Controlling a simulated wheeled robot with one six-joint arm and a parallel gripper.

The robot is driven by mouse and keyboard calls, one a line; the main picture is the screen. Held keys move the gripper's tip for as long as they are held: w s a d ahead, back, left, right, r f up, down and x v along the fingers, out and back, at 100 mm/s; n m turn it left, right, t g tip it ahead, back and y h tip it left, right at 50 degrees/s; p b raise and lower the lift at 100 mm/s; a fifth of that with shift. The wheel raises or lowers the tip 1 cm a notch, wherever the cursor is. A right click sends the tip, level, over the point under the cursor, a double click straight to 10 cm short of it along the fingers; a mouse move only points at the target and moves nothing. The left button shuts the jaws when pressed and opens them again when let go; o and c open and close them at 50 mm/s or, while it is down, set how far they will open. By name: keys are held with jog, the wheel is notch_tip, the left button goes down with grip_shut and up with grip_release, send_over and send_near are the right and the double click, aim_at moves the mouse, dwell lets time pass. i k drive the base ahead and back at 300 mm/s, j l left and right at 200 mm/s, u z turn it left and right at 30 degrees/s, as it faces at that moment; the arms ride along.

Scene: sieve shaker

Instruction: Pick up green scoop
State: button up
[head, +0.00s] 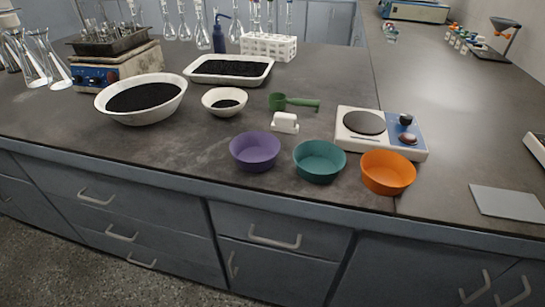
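The green scoop (292,102) lies on the dark grey bench top. Its round cup is at the left and its handle points right. It lies behind a small white block-like object (285,123) and to the right of a small white bowl (225,101) holding black material. The left end of the hot plate (380,134) is close to the right of its handle. Nothing appears to cover the scoop. My gripper does not show in the head view.
Purple (255,151), teal (319,161) and orange (387,172) bowls stand near the front edge. A large white bowl (141,98) and white tray (229,69) hold black material. A white rack (268,46) and glass flasks stand behind. The front left bench is clear.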

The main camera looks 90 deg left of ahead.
aim_at(293, 103)
jog(key=u, duration=2.55)
